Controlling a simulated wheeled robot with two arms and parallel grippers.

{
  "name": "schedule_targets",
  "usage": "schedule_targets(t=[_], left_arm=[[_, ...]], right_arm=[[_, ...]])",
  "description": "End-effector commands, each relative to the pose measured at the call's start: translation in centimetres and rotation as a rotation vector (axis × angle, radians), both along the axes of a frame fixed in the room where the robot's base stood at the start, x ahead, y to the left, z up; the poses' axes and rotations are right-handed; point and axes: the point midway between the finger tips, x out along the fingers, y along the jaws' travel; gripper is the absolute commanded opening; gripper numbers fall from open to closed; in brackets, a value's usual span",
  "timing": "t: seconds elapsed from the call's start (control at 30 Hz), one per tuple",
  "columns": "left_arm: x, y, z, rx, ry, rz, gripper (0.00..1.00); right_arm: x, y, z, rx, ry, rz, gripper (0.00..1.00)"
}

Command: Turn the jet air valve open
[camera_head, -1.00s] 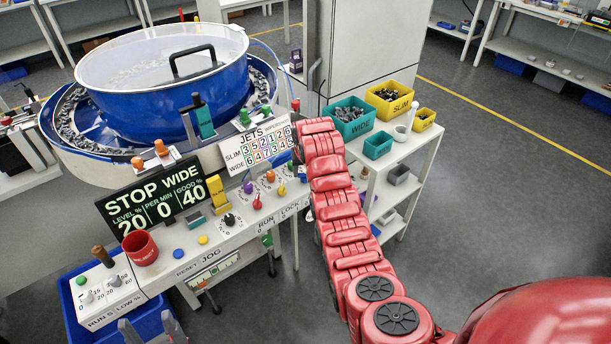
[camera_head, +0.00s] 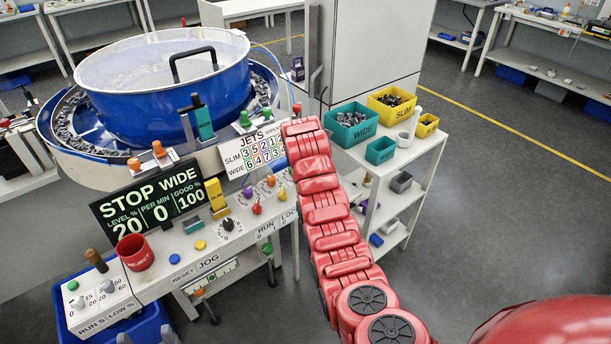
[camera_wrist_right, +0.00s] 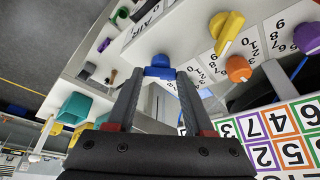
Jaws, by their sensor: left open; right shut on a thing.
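A blue valve handle (camera_wrist_right: 159,70) sits between the fingertips of my right gripper (camera_wrist_right: 156,84) in the right wrist view, beside a white panel with partly visible "AIR" lettering. The right gripper is shut on this handle. How far the handle is turned is hard to tell. In the head view my red right arm reaches up to the right end of the machine's front, hiding the handle and the right gripper. My left gripper (camera_head: 147,339) shows only as grey fingertips at the bottom edge, open and apart from the console.
Yellow (camera_wrist_right: 229,28), orange (camera_wrist_right: 239,69) and purple (camera_wrist_right: 307,38) knobs are close by in the wrist view. In the head view, the display (camera_head: 150,207) reads STOP WIDE, 20, 0, 100. A red reject cup (camera_head: 136,252) stands on the console; a bin cart (camera_head: 413,152) stands right of my arm.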

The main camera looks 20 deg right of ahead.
Motion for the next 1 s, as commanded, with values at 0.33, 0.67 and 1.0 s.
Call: schedule_targets(t=[0.33, 0.67, 1.0], left_arm=[[0.0, 0.0, 0.0, 0.0, 0.0, 0.0, 0.64], [0.0, 0.0, -0.4, 0.0, 0.0, 0.0, 0.64], [0.0, 0.0, 2.8, 0.0, -0.001, 0.0, 0.64]], right_arm=[[0.0, 0.0, 0.0, 0.0, 0.0, 0.0, 0.82], [-0.3, 0.2, 1.2, -0.001, -0.005, 0.002, 0.82], [-2.8, 1.4, 8.5, -0.002, 0.001, 0.001, 0.82]])
